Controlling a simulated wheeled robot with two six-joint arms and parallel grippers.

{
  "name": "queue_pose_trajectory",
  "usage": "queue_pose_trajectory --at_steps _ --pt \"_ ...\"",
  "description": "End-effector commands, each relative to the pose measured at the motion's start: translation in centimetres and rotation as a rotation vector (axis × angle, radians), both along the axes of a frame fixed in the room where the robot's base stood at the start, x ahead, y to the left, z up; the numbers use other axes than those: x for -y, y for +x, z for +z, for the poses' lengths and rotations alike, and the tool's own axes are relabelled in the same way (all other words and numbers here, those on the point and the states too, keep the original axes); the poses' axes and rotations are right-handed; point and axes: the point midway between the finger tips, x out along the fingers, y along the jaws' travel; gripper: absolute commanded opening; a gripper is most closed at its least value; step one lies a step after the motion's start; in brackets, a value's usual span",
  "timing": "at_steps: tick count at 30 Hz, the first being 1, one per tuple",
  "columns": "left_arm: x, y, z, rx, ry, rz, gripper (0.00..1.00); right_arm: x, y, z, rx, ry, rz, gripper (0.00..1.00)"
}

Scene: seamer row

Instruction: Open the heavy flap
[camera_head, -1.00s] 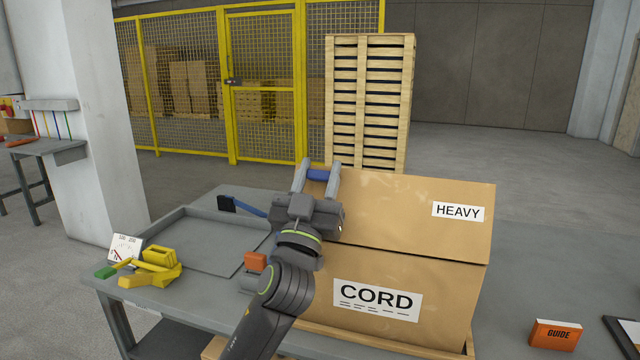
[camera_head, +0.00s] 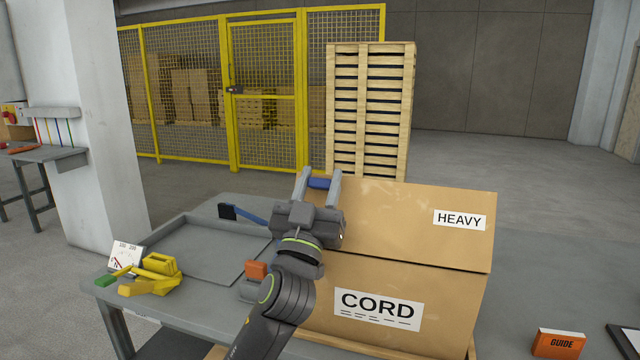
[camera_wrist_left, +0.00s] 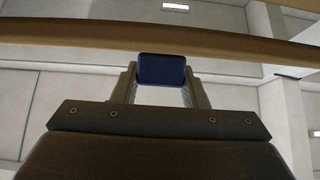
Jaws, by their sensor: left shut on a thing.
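The heavy flap (camera_head: 390,225) is a brown cardboard panel with a "HEAVY" label (camera_head: 460,219). It slopes over the front of the box (camera_head: 450,305), which carries a "CORD" label. A blue tab (camera_head: 319,183) is at the flap's upper left. My left gripper (camera_head: 320,180) is shut on this tab, with its fingers on either side. In the left wrist view the blue tab (camera_wrist_left: 161,69) sits between the fingertips, near a brown edge that crosses the picture. My gripper and arm hide the flap's left part. My right gripper is out of view.
A grey table (camera_head: 185,295) left of the box holds a shallow tray (camera_head: 160,235), a yellow tool (camera_head: 155,277) and a blue-handled item (camera_head: 240,213). An orange "GUIDE" box (camera_head: 558,344) lies at lower right. A pallet stack (camera_head: 370,110) stands behind.

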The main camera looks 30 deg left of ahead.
Motion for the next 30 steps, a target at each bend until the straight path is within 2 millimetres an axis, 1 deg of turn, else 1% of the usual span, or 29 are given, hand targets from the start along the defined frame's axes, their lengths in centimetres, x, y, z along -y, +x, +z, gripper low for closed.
queue_pose_trajectory --at_steps 1,10,11,15,25,28,30 --pt "0.1 -0.1 0.2 0.007 0.001 -0.001 0.0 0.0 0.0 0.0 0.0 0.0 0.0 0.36" --pt "0.1 -0.1 0.3 0.007 0.001 -0.001 0.0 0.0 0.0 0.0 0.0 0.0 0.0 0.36" --pt "0.1 -0.1 0.3 0.007 0.001 -0.001 0.43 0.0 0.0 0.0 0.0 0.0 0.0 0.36" --pt "0.1 -0.1 0.2 0.005 0.001 -0.001 0.62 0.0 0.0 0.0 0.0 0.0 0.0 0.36" --pt "0.1 -0.2 -0.2 0.001 0.001 -0.001 0.62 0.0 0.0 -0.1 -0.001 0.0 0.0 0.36" --pt "0.2 -0.9 -0.9 0.0 0.0 -0.001 0.62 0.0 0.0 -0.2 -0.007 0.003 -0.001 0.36" --pt "0.4 -1.8 -1.7 -0.001 -0.002 -0.001 0.62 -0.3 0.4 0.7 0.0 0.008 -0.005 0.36"
